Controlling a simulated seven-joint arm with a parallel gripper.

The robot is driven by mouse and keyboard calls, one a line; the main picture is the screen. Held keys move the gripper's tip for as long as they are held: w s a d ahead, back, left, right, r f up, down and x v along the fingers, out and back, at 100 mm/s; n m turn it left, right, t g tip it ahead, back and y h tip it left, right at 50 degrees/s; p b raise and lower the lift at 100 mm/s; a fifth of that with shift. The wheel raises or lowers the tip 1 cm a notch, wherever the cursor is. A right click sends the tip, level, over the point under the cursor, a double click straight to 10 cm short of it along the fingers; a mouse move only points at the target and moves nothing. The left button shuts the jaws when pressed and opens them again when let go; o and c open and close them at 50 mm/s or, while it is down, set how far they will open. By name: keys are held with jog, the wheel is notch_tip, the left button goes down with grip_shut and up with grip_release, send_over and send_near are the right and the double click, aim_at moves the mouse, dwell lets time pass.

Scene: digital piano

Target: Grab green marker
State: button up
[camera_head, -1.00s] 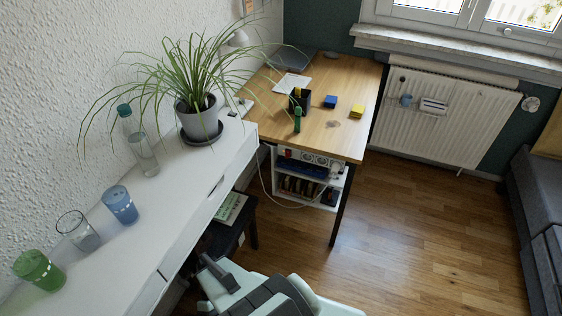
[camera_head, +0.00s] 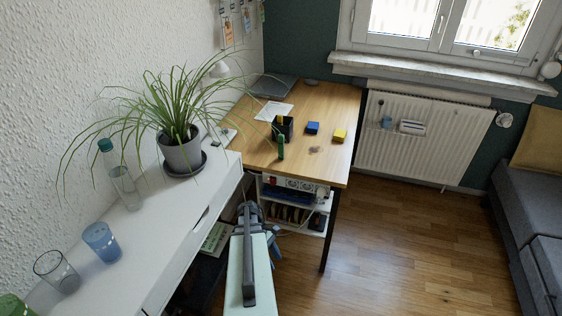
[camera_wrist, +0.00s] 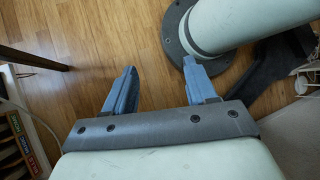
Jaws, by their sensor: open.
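The green marker (camera_head: 281,147) stands upright on the wooden desk (camera_head: 315,165), just in front of a black pen cup (camera_head: 284,127). It is not visible in the wrist view. My gripper (camera_wrist: 159,66) is open and empty in the wrist view, its two blue fingers apart above the wooden floor. In the head view my arm is low in front of the desk and mostly hides the gripper. The gripper is well apart from the marker.
A blue block (camera_head: 313,127) and a yellow block (camera_head: 339,135) lie right of the cup. A white paper (camera_head: 273,111) lies behind it. A potted plant (camera_head: 181,150), a bottle (camera_head: 122,180) and glasses (camera_head: 101,242) stand on the white table. A shelf (camera_head: 293,205) is under the desk.

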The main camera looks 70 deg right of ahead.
jog(key=s+d+r+m+g+h, duration=0.1)
jog(key=s+d+r+m, duration=0.2)
jog(key=s+d+r, duration=0.65)
jog(key=s+d+r+m+g+h, duration=0.1)
jog(key=s+d+r+m, duration=0.2)
jog(key=s+d+r, duration=0.65)
notch_tip(320, 180, up, 21)
jog(key=m+t+h, duration=0.2)
jog(key=m+t, duration=0.7)
jog(key=m, duration=0.3)
send_over(281, 135)
jog(key=f, duration=0.7)
jog(key=shift+d+f, duration=0.3)
jog(key=shift+f, duration=0.1)
jog(key=shift+a+f, duration=0.2)
jog(key=shift+f, duration=2.45)
grip_shut()
